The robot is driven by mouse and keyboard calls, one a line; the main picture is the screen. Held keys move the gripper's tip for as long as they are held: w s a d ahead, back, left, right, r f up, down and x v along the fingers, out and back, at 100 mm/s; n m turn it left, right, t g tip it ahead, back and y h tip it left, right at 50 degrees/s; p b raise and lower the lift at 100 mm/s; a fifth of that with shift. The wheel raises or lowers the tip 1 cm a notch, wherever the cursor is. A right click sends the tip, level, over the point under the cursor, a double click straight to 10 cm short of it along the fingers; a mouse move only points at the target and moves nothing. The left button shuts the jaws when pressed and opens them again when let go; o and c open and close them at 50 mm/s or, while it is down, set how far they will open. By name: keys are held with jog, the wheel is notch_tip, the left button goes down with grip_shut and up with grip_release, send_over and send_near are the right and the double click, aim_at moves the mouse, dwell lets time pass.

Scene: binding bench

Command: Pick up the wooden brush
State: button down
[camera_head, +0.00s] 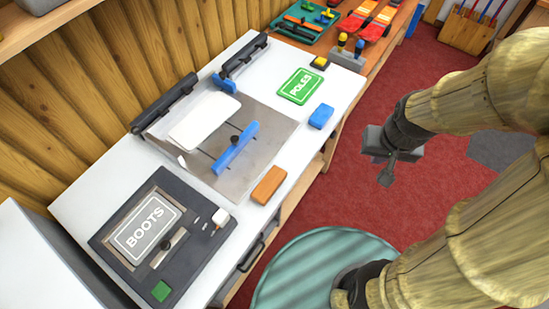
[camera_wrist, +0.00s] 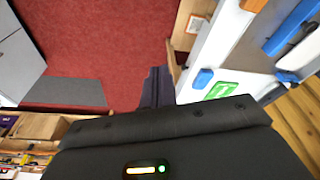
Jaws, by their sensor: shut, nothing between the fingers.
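A small orange-brown block (camera_head: 269,185), which looks like the wooden brush, lies flat near the front edge of the white bench top (camera_head: 334,98). What is probably its end also shows at the top of the wrist view (camera_wrist: 254,4). My gripper (camera_head: 387,178) hangs over the red floor, to the right of the bench and well apart from the brush. Its fingers show together in the wrist view (camera_wrist: 157,86), shut and empty.
A blue block (camera_head: 321,116) and a green POLES card (camera_head: 299,86) lie behind the brush. A grey plate jig with a blue bar (camera_head: 235,148) stands to its left. A dark BOOTS device (camera_head: 163,233) is in front.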

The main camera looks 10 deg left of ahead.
jog(key=w+a+f+n+g, duration=0.1)
jog(key=w+a+f, duration=0.2)
jog(key=a, duration=0.6)
jog(key=w+a+f+n, duration=0.2)
jog(key=w+a+f, duration=0.2)
jog(key=a, duration=0.4)
jog(key=w+a+f+n+g, duration=0.1)
jog(key=w+a+f, duration=0.2)
jog(key=a, duration=0.6)
jog(key=shift+w+a+f+n+g+b, duration=0.2)
jog(key=shift+a+f+n+g+b, duration=0.15)
jog(key=shift+f, duration=0.45)
jog(key=shift+f, duration=0.15)
notch_tip(320, 180, down, 9)
jog(key=shift+f+p, duration=0.15)
jog(key=shift+p, duration=0.6)
jog(key=s, duration=0.1)
jog(key=s+d+p, duration=0.1)
jog(key=s, duration=0.1)
jog(key=shift+d+f, duration=0.1)
jog(key=shift+d, duration=0.05)
jog(key=shift+s+d+f, duration=0.15)
jog(key=shift+s, duration=0.2)
jog(key=shift+d, duration=0.1)
